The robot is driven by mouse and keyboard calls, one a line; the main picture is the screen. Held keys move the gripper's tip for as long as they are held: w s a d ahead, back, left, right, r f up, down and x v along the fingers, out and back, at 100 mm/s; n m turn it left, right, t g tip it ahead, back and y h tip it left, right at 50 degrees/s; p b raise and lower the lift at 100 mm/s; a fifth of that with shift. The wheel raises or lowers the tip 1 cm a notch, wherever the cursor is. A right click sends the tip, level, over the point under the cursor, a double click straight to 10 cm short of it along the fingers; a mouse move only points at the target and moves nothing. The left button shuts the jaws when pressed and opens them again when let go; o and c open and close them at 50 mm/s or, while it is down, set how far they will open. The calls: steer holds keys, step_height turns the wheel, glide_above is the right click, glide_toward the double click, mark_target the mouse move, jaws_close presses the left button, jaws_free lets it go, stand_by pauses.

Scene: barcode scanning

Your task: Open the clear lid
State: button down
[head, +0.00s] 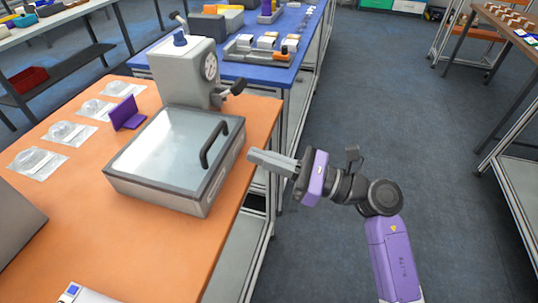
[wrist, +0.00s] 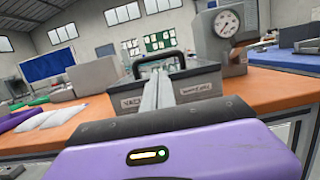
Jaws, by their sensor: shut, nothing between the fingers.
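The clear lid (head: 170,145) lies closed and flat on top of a grey box (head: 160,190) on the orange table. A dark arched handle (head: 214,144) stands at the lid's right side. In the wrist view the handle (wrist: 158,60) shows above the box's labelled front (wrist: 190,90), straight ahead of my fingers. My gripper (head: 252,158) is shut and empty, just right of the box near the table edge, apart from the handle. In the wrist view my gripper's fingers (wrist: 157,92) are together and point at the box.
A grey machine with a round gauge (head: 210,66) stands behind the box. A purple stand (head: 127,113) and several clear packets (head: 62,132) lie to the left. A blue table (head: 300,55) with parts is behind. The floor at right is free.

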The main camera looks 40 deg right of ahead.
steer(key=x, duration=0.6)
steer(key=shift+w+a+r+p, duration=0.1)
steer(key=shift+a+p, duration=0.1)
steer(key=shift+p, duration=0.2)
